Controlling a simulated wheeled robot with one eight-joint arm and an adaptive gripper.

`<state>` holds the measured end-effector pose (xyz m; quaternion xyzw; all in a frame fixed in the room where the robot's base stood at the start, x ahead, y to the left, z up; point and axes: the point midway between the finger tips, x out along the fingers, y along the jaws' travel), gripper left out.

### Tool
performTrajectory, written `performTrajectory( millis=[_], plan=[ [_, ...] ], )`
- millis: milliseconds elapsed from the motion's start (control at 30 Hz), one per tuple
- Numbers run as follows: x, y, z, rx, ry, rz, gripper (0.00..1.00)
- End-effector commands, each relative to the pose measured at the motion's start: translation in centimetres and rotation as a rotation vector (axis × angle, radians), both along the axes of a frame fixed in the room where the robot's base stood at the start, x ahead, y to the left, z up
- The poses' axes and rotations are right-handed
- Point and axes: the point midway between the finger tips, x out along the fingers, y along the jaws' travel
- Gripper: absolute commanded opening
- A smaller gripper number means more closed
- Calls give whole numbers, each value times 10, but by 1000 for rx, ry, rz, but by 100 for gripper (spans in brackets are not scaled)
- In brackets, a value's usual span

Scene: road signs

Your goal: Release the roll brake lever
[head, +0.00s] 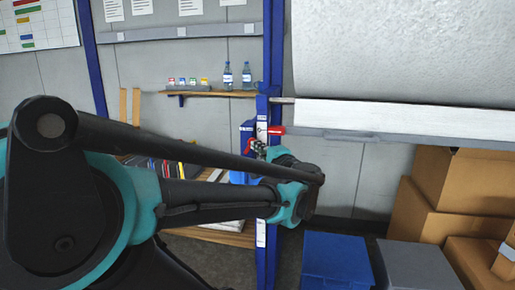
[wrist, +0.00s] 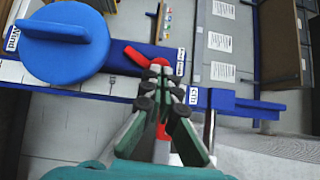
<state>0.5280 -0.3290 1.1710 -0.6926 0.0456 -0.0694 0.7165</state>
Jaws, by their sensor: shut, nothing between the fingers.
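The red brake lever (head: 272,130) is at the blue post, beside the end of the large white roll (head: 400,55). In the wrist view a red lever end (wrist: 137,57) shows just left of my fingertips. A second red part shows behind and between the fingers; I cannot tell whether it is the same piece. My gripper (head: 260,149) is at the post just below the lever in the head view. In the wrist view my gripper (wrist: 161,75) has its fingers together and empty, close to the lever. I cannot tell whether they touch it. The fingers partly hide the lever's mount.
The blue post (head: 273,60) stands beside the roll. A wooden shelf (head: 215,93) holds bottles. Cardboard boxes (head: 435,205) and a blue bin (head: 336,258) stand at lower right. A large blue disc (wrist: 65,62) lies left of my gripper along a blue beam (wrist: 125,65).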

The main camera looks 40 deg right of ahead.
Motion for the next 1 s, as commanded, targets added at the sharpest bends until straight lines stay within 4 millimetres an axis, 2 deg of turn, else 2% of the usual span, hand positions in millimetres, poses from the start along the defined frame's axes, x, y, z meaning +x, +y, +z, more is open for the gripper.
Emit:
performTrajectory(
  millis=[1000],
  plan=[
    [7, 7, 10, -122, 143, 1, 0]
  ],
)
